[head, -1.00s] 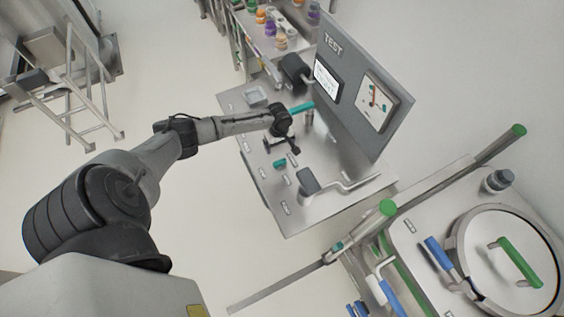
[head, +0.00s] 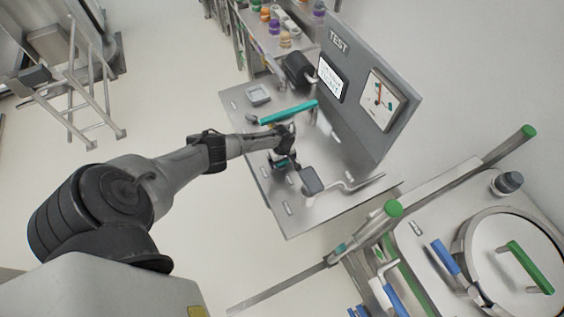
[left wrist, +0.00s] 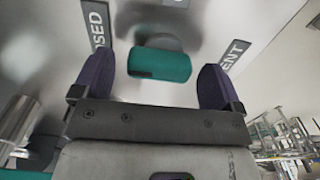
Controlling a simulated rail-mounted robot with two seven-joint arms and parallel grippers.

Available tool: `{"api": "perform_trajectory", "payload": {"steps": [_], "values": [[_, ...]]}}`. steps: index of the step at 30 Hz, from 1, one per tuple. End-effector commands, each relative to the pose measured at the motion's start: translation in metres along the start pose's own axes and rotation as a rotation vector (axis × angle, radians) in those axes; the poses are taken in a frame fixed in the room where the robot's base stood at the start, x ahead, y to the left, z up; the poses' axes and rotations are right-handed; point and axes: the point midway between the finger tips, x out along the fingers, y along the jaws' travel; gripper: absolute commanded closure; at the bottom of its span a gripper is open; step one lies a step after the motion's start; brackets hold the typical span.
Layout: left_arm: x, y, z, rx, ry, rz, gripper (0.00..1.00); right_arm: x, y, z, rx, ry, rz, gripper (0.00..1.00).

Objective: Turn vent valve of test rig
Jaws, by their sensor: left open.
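The test rig (head: 325,205) is a steel bench with a grey upright panel marked TEST. Its small teal valve handle (left wrist: 160,66) sits between two partly hidden labels, ending in "SED" and "ENT", in the left wrist view. In the head view my left gripper (head: 284,162) is down at this handle and mostly covers it. In the left wrist view my left gripper (left wrist: 155,82) is open, one dark finger on each side of the handle, with gaps showing on both sides. My right gripper is in neither view.
A long teal lever (head: 290,111) lies behind my gripper. A grey-black block (head: 312,180) with a bent steel handle (head: 355,185) stands close on the right. A round-lidded vessel (head: 470,245) stands at lower right.

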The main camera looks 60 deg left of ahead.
Motion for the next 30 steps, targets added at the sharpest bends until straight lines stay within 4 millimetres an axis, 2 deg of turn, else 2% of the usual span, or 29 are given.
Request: {"api": "perform_trajectory", "payload": {"steps": [4,14,27,30], "values": [[0.0061,0.0000,-0.0001,0.000,0.000,0.001,0.08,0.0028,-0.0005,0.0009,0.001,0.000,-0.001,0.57],[0.0067,0.0000,-0.0001,0.001,0.000,0.001,0.09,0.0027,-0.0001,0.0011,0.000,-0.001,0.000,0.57],[0.0066,-0.0001,-0.0002,0.000,0.000,0.000,0.52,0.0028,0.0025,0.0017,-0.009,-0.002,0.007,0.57],[0.0066,-0.0002,-0.0002,0.000,0.000,0.000,0.58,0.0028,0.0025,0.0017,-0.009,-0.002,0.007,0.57]]}}
